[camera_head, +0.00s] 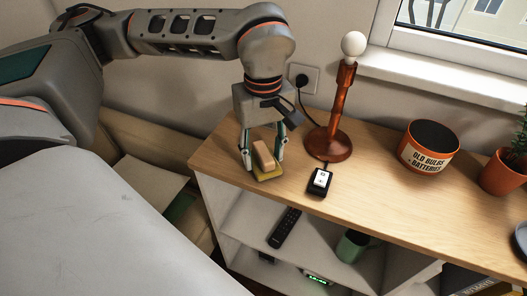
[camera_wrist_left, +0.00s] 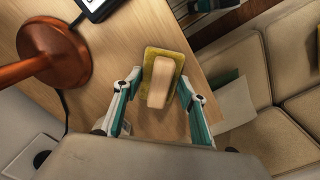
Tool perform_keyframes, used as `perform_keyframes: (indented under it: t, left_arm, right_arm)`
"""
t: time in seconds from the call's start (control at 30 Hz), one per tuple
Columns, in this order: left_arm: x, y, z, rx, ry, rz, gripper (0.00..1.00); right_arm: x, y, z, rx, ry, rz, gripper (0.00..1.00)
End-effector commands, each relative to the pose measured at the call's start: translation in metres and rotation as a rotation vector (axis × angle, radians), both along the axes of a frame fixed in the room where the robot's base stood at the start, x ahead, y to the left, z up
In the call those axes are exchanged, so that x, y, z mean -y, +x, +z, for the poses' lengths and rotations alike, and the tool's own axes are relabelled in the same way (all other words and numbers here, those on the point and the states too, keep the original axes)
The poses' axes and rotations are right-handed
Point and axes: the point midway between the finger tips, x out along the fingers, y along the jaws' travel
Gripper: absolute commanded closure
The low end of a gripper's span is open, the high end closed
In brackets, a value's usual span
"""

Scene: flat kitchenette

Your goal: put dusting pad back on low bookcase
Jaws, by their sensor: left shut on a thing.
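The dusting pad (camera_head: 264,156) has a tan block handle on a yellow-green pad. It is at the left end of the wooden top of the low bookcase (camera_head: 385,205), close to the front edge. My left gripper (camera_head: 262,150) points down and is shut on the dusting pad, one finger on each side. The left wrist view shows the pad (camera_wrist_left: 158,85) between the fingertips, over the wood. I cannot tell whether its underside touches the top.
A lamp (camera_head: 334,130) with a bare bulb and a small black device (camera_head: 320,181) stand just right of the pad. A bulb-and-battery tin (camera_head: 428,149) and a potted plant (camera_head: 505,170) stand farther right. A remote (camera_head: 285,228) and a green mug (camera_head: 352,245) are on the shelf below.

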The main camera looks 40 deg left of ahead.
Motion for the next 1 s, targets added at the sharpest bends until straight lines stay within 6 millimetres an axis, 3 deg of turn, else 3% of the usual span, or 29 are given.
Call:
perform_keyframes:
  t: [0.03,0.07,0.1,0.13,0.57,1.0]
  left_arm:
    - [0.0,0.0,-0.003,-0.002,0.0,0.0,0.79]
    - [0.0,0.0,-0.003,-0.002,0.0,0.0,0.56]
    - [0.0,0.0,-0.003,-0.002,0.0,0.0,0.46]
    - [0.0,0.0,-0.002,-0.002,0.0,0.0,0.42]
    - [0.0,0.0,0.005,0.002,0.0,-0.001,0.42]
    - [0.0,0.001,0.089,0.006,0.0,0.0,0.42]
  right_arm:
    - [0.0,0.0,-0.001,-0.001,0.0,0.0,0.67]
    - [0.0,0.0,-0.001,-0.002,-0.001,0.0,0.67]
    - [0.0,0.0,-0.002,-0.002,-0.001,0.0,0.67]
    - [0.0,0.0,-0.002,-0.002,-0.001,0.0,0.67]
    - [0.0,0.0,-0.002,-0.003,-0.001,0.0,0.67]
    - [-0.002,0.006,0.015,0.016,0.015,-0.003,0.67]
